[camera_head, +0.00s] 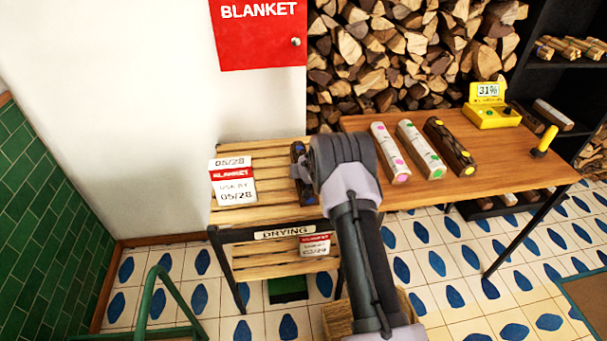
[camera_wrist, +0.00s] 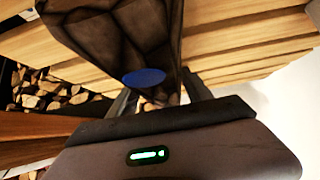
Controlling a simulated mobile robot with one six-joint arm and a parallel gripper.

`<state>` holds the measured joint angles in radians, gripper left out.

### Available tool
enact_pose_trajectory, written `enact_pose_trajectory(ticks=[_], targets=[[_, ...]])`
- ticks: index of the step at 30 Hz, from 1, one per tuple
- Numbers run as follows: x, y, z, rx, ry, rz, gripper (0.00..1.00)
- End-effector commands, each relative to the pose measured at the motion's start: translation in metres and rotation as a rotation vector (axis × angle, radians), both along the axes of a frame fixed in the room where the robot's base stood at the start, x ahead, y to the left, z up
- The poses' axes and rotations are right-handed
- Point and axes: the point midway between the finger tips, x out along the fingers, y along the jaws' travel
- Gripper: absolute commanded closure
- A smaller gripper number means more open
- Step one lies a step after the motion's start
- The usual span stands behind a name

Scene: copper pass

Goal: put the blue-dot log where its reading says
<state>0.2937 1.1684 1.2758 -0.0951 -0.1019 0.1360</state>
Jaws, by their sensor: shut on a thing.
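The blue-dot log (camera_head: 298,152) is dark brown. It is at the right end of the top slats of the rack labelled DRYING (camera_head: 235,217). I cannot tell whether it rests on the slats or is just above them. My gripper (camera_head: 305,178) is shut on this log; my arm hides part of both. In the wrist view the log (camera_wrist: 120,40) shows its blue dot (camera_wrist: 144,77) between my fingers (camera_wrist: 158,98), with slats behind. The yellow moisture meter (camera_head: 492,112) on the wooden table reads 31%.
A blanket tag (camera_head: 233,182) stands on the rack's left side; the lower shelf has another tag (camera_head: 315,245). Several other dotted logs (camera_head: 421,150) lie on the table (camera_head: 450,190), with a yellow-handled probe (camera_head: 545,140) at right. The rack's middle top slats are clear.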

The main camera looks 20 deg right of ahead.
Motion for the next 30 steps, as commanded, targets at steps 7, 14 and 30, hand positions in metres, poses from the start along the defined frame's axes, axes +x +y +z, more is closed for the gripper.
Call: enact_pose_trajectory(ticks=[7,14,30], targets=[[0.0,0.0,-0.001,0.0,0.0,0.0,0.28],[0.0,0.0,-0.001,0.0,0.0,0.0,0.2],[-0.06,0.017,0.069,0.001,0.0,-0.001,0.2]])
